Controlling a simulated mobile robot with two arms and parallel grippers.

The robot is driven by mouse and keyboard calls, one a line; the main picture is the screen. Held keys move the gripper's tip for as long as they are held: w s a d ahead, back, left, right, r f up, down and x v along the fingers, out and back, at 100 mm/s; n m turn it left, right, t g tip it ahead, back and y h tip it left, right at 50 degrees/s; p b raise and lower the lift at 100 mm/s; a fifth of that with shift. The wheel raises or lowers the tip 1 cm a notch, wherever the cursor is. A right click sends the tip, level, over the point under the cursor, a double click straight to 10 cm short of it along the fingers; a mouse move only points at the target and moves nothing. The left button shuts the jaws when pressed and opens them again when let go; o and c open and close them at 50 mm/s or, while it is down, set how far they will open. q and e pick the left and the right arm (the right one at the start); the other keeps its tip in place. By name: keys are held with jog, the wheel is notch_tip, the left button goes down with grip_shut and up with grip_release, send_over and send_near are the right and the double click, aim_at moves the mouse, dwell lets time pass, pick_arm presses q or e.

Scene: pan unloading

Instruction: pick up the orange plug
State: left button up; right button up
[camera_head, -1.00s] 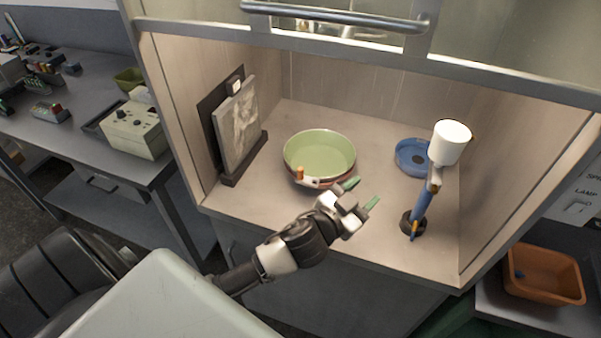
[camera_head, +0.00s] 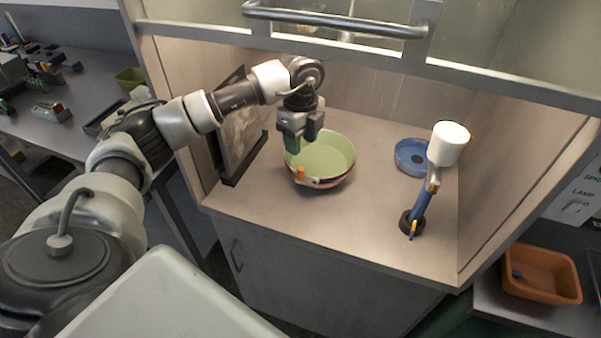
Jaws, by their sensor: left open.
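The orange plug (camera_head: 300,174) is a small upright orange piece at the near left rim of the green pan (camera_head: 338,158). I cannot tell whether it stands inside the pan or against its rim. The pan has a pale green inside and a reddish outside, and sits on the floor of the wooden cabinet (camera_head: 370,215). My left gripper (camera_head: 300,143) points down over the left back part of the pan, above and behind the plug. It is open, with nothing seen between its fingers, and hides part of the pan's rim. My right gripper is not in view.
A framed picture (camera_head: 238,130) leans at the cabinet's left wall, behind my left arm. A blue dish (camera_head: 411,157) and a lamp with a white shade (camera_head: 448,144) stand to the right. An orange bin (camera_head: 541,274) is outside at right. The cabinet floor's front is clear.

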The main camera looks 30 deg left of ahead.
aim_at(301, 169)
pick_arm(q)
notch_tip(301, 169, down, 5)
jog(key=shift+r+p, duration=0.15)
jog(key=shift+p, duration=0.4)
notch_tip(301, 169, down, 5)
jog(key=p, duration=0.2)
jog(key=shift+w+a+p, duration=0.1)
jog(key=shift+p, duration=0.3)
jog(key=shift+f, duration=0.3)
jog(key=shift+c, duration=0.4)
grip_shut()
